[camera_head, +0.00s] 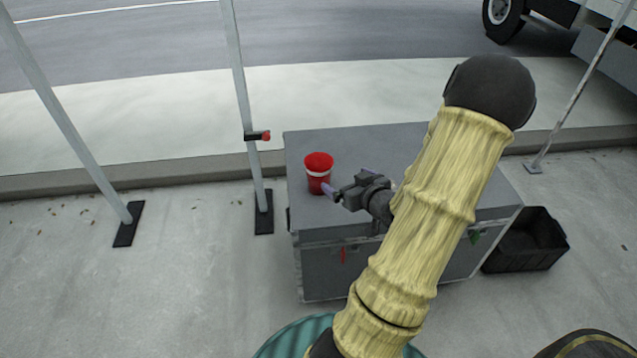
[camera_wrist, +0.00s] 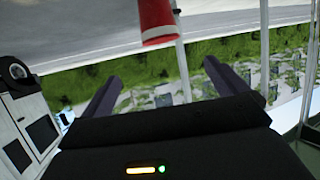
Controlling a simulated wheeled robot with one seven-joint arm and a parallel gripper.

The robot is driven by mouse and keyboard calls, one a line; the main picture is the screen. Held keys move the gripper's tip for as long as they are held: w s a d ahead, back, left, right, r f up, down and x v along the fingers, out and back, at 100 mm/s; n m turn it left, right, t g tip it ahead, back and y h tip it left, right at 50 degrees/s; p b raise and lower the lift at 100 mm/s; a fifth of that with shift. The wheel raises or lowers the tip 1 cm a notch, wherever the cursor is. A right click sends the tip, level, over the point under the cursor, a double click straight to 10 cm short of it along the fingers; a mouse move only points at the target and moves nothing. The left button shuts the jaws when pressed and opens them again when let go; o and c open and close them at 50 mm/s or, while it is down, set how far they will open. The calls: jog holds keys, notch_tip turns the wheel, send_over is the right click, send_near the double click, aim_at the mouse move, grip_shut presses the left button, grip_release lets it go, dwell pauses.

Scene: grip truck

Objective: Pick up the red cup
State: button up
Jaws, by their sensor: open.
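The red cup (camera_head: 318,172) with a white band stands upright on the left part of a grey case's top (camera_head: 350,145). My gripper (camera_head: 349,180) is low over the case, just right of the cup. Its near finger overlaps the cup's lower right edge in the head view; whether they touch I cannot tell. In the wrist view the cup (camera_wrist: 157,22) shows at the top edge, cut off, beyond the gap between the fingertips. My gripper (camera_wrist: 160,74) has its fingers wide apart with nothing between them.
A metal pole (camera_head: 241,95) with a red-tipped clamp (camera_head: 258,136) stands close left of the case. Another pole (camera_head: 70,115) stands farther left. A black crate (camera_head: 527,240) sits on the ground at the case's right. The case top behind the cup is clear.

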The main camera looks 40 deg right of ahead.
jog(key=shift+w, duration=0.1)
jog(key=b, duration=0.2)
send_near(313, 158)
jog(key=shift+w+d+f, duration=0.1)
jog(key=shift+w+f, duration=0.25)
jog(key=x, duration=0.5)
jog(key=shift+w, duration=0.2)
jog(key=shift+c, duration=0.5)
jog(key=c, duration=1.1)
jog(key=shift+c, duration=0.2)
jog(key=shift+r, duration=0.2)
